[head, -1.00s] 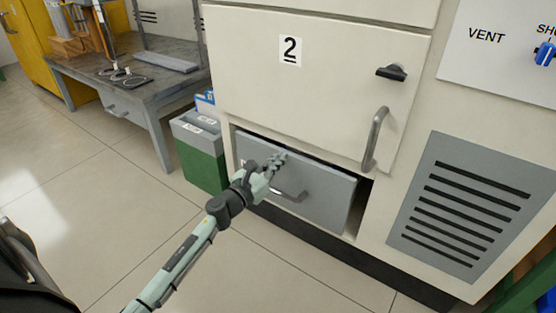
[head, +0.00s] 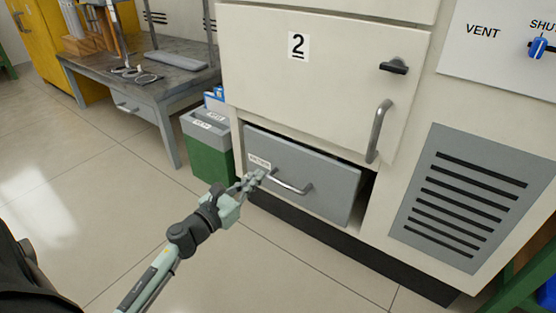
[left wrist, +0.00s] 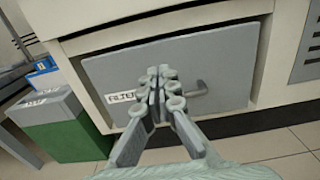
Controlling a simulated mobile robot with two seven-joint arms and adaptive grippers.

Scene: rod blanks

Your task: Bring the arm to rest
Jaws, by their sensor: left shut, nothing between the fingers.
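My left gripper (head: 252,181) is shut and empty, in front of the lower grey drawer (head: 318,195) of the cream cabinet. In the head view its tips show near the left end of the drawer's bar handle (head: 292,187). In the left wrist view the closed fingers (left wrist: 158,88) overlap the drawer front (left wrist: 222,67) and partly cover the handle (left wrist: 197,90). I cannot tell whether they touch it. The drawer stands slightly open, with a dark gap along its top and right. My right gripper is not in view.
A green and grey bin (head: 208,150) stands left of the cabinet (head: 340,60). A grey workbench (head: 165,80) is at the back left. A vent grille (head: 465,200) and a green frame (head: 520,285) are on the right. The tiled floor (head: 110,200) at left is clear.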

